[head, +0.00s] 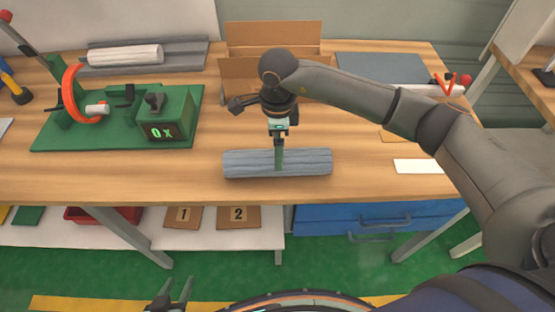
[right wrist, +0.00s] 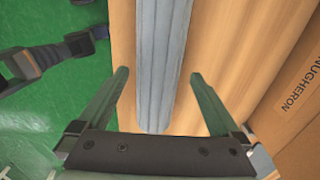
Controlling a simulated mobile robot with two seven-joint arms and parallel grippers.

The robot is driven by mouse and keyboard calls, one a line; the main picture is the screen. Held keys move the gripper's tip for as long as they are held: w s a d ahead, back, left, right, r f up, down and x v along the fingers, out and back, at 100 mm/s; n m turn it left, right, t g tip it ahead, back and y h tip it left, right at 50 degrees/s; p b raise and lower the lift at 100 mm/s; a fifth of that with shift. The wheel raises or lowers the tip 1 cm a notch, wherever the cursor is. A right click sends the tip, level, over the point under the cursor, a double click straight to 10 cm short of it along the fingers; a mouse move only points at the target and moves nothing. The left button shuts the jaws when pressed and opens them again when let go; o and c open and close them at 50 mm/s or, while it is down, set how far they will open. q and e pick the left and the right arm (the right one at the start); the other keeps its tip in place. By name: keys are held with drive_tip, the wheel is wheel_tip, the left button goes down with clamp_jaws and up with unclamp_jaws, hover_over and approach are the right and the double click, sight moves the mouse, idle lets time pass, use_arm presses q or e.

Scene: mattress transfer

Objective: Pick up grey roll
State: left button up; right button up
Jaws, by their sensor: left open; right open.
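The grey roll (head: 312,162) lies lengthwise left to right near the front edge of the wooden table. My right gripper (head: 279,163) points down over its middle, one finger overlapping the roll in the head view. In the right wrist view, the right gripper (right wrist: 159,76) is open, with a finger to each side of the grey roll (right wrist: 153,60). I cannot tell how far down the fingers reach beside it. My left gripper (head: 178,291) is open and empty, low in front of the table above the floor.
A green fixture (head: 120,135) with an orange ring and a display box stands at the left. A white roll (head: 125,55) lies in a grey tray behind it. An open cardboard box (head: 240,75) stands behind my right gripper. Bare wood (head: 240,193) lies in front of the roll.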

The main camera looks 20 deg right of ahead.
drive_tip(key=shift+s+f+p, duration=0.1)
drive_tip(key=shift+f+p, duration=0.45)
drive_tip(key=shift+f, duration=2.5)
drive_tip(key=c, duration=1.4)
drive_tip(key=shift+a+r, duration=0.1)
drive_tip(key=shift+c, duration=0.4)
drive_tip(key=shift+r, duration=0.1)
